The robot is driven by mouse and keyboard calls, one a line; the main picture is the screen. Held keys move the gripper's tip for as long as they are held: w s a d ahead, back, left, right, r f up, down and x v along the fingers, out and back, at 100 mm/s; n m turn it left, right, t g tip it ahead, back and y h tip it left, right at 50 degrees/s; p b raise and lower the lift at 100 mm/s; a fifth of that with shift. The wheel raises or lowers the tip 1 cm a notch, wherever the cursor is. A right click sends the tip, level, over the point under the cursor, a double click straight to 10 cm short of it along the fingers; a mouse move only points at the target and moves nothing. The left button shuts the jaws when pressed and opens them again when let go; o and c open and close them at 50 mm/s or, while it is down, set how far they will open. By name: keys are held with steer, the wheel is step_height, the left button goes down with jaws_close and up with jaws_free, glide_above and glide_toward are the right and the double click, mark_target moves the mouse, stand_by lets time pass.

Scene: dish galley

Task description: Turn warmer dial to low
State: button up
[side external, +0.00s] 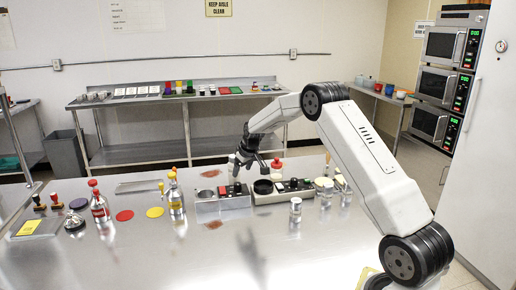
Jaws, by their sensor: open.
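My gripper (247,170) is open and points down over the middle of the steel table (300,250). Its fingertips are close above a low grey control box (235,201) with small dark controls on top. A second low box (290,190) with a dark round part and several dark and red controls stands just to the right. I cannot tell which control is the warmer dial, or where it points. My fingers partly hide the top of the left box, and I cannot tell whether they touch it.
Red-topped (99,204) and yellow-topped (175,195) bottles stand to the left, near red (125,215) and yellow (155,212) discs. A small metal-topped jar (295,210) stands in front of the right box. The table's front middle is clear.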

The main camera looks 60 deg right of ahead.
mark_target(238, 184)
steer(key=shift+x, duration=3.9)
jaws_close()
